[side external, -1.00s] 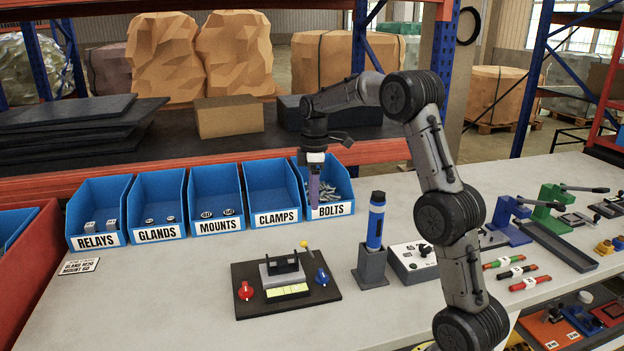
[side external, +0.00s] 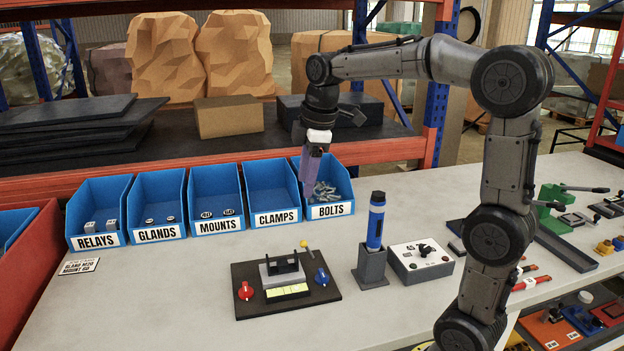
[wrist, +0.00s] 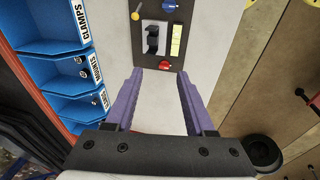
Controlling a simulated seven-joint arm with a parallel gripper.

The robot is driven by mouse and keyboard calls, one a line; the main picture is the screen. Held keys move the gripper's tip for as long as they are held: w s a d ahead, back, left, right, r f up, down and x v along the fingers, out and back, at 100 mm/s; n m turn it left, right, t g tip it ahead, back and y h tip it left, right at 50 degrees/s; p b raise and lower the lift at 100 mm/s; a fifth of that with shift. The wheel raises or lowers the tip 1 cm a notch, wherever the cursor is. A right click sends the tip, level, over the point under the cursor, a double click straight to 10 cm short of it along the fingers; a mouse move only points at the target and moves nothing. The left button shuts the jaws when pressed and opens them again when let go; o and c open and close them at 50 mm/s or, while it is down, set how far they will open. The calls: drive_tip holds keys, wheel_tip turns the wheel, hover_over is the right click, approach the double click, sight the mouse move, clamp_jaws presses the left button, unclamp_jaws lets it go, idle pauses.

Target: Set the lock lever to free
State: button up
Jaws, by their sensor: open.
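A black base plate (side external: 245,307) lies on the bench with a grey block and black clamp-like part (side external: 284,268) on it. It carries a red knob (side external: 245,291), a blue knob (side external: 322,277) and a small yellow-tipped lever (side external: 304,244). No readable mark shows which is the lock lever or its setting. My gripper (side external: 309,192) hangs high near the bolts bin, apart from the plate. In the wrist view its purple fingers (wrist: 160,75) are open and empty. That view shows the yellow tip (wrist: 135,16), blue knob (wrist: 169,5) and red knob (wrist: 164,65) beyond them.
Blue labelled bins (side external: 215,225) line the back of the bench. A blue-and-black cylindrical tool (side external: 376,222) stands in a grey holder right of the plate, beside a grey box (side external: 428,264) with a black knob.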

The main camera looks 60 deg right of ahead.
drive_tip(key=shift+t, duration=0.3)
drive_tip(key=shift+s+a+r, duration=0.3)
drive_tip(key=shift+s+a, duration=0.4)
drive_tip(key=shift+s+a+r, duration=0.3)
drive_tip(key=shift+s+a, duration=0.4)
drive_tip(key=s+a+t, duration=0.2)
drive_tip(key=s+a, duration=0.3)
drive_tip(key=s, duration=0.3)
drive_tip(key=s+a+f+m, duration=0.2)
drive_tip(key=s+f+m, duration=0.5)
drive_tip(key=s+m, duration=0.1)
drive_tip(key=shift+s+a+f+m+y, duration=0.2)
drive_tip(key=shift+a+f+m+y, duration=0.05)
drive_tip(key=shift+f+m+y, duration=0.05)
